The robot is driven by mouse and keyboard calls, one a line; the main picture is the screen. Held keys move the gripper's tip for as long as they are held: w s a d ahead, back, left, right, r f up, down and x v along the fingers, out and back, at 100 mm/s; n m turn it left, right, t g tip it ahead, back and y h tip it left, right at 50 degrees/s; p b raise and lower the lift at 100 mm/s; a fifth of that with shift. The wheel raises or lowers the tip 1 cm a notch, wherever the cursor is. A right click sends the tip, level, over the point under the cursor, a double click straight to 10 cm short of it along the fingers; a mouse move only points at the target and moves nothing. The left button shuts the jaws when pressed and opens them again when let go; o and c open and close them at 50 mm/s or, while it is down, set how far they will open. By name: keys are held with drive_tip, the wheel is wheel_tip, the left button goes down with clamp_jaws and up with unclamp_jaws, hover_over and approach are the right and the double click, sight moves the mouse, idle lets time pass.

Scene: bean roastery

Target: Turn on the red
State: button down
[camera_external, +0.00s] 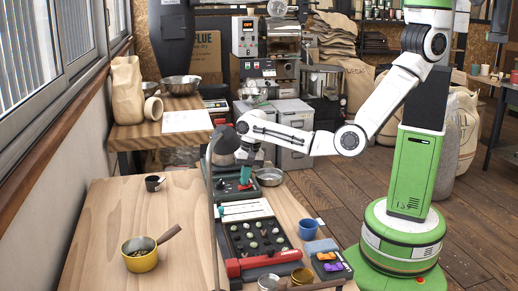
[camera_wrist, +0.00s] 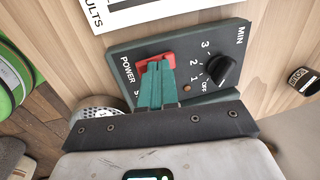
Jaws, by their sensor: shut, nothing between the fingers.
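A dark green control panel (camera_wrist: 125,60) lies on the wooden table, labelled POWER, with a red switch (camera_wrist: 143,63) and a black knob (camera_wrist: 222,70). The knob has a scale with OFF, 1, 2, 3 and MIN. A small brownish indicator (camera_wrist: 187,88) sits between them. My gripper (camera_wrist: 156,68) has its teal fingers together and empty, over the red switch. The fingers hide part of the switch, and I cannot tell whether they touch it. In the external view my gripper (camera_external: 246,180) points down at the panel (camera_external: 224,186).
A tray of several small samples (camera_external: 257,234) stands nearer the camera, with a blue cup (camera_external: 308,228) on its right. A yellow pot (camera_external: 141,259) and a small black cup (camera_external: 153,184) stand on the left. A lamp (camera_external: 224,141) rises close to my gripper.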

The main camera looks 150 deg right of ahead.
sight(239, 187)
wheel_tip(239, 187, up, 14)
drive_tip(key=w+d+p, duration=0.1)
drive_tip(key=shift+w+d+p, duration=0.35)
drive_tip(key=shift+p, duration=0.05)
idle(0.3)
drive_tip(key=shift+f, duration=0.15)
idle(0.4)
drive_tip(key=w+a+f+n, duration=0.25)
drive_tip(key=a+n, duration=0.25)
drive_tip(key=a, duration=0.3)
drive_tip(key=w+a+f+n+h, duration=0.1)
drive_tip(key=w+a+f+n, duration=0.15)
drive_tip(key=a+n, duration=0.35)
drive_tip(key=w+a+f+n, duration=0.2)
drive_tip(key=a+f+n, duration=0.15)
drive_tip(key=a, duration=0.55)
drive_tip(key=s+a+f+n+y, duration=0.1)
drive_tip(key=s+a+n, duration=0.2)
drive_tip(key=a+n, duration=0.3)
drive_tip(key=s+a+f+n+y, duration=0.1)
drive_tip(key=s+a+n, duration=0.2)
drive_tip(key=a, duration=1.4)
drive_tip(key=n, duration=0.3)
drive_tip(key=shift+s+f, duration=0.2)
drive_tip(key=shift+f, duration=0.2)
drive_tip(key=shift+w, duration=0.1)
